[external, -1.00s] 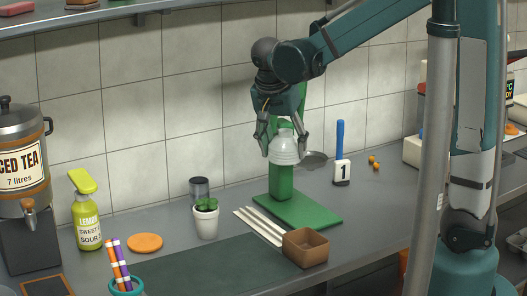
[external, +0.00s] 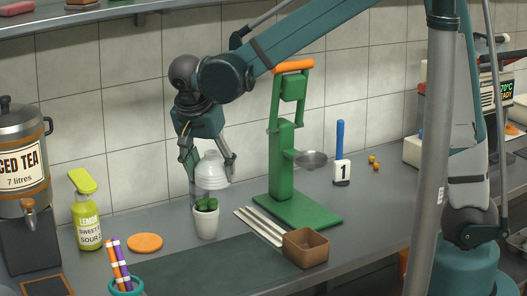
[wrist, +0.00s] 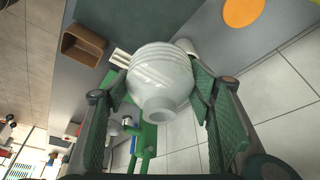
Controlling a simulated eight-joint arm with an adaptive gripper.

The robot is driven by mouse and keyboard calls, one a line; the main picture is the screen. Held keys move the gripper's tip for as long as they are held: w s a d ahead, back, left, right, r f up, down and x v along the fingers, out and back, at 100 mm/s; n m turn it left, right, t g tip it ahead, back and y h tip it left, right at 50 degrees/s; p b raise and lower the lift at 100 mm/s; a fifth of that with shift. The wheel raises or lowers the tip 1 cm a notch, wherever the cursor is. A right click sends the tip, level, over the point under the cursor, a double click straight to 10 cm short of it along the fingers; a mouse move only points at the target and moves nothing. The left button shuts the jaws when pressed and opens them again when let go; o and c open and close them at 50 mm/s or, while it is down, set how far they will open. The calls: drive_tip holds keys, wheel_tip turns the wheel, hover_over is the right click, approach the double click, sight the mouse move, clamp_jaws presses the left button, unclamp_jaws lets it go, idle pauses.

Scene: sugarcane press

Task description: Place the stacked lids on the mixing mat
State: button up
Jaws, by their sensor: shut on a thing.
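The stacked lids (external: 211,172) are a pale, ribbed, dome-shaped stack with a small neck on top. My gripper (external: 211,168) is shut on them and holds them upright above the counter, in line with the potted plant in the external view. The stacked lids (wrist: 160,75) also show between the fingers in the wrist view. The mixing mat seems to be the dark green mat (external: 205,268) lying flat at the counter's front; nothing is seen standing on its visible part.
A potted plant (external: 206,222) stands just below the lids. The green press (external: 284,160), white strips (external: 259,227) and a brown box (external: 305,248) are to the right. An orange disc (external: 145,242), a lemon bottle (external: 87,220) and a straw cup (external: 126,286) are to the left.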

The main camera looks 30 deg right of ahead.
drive_tip(key=s+a, duration=0.3)
drive_tip(key=a, duration=0.4)
wheel_tip(320, 180, down, 11)
drive_tip(key=shift+w+f, duration=0.2)
drive_tip(key=shift+w, duration=0.05)
drive_tip(key=shift+d+f, duration=0.1)
drive_tip(key=shift+f+b, duration=0.4)
drive_tip(key=shift+f, duration=2.6)
drive_tip(key=shift+f+b, duration=0.35)
drive_tip(key=shift+f, duration=1.5)
drive_tip(key=shift+f, duration=0.15)
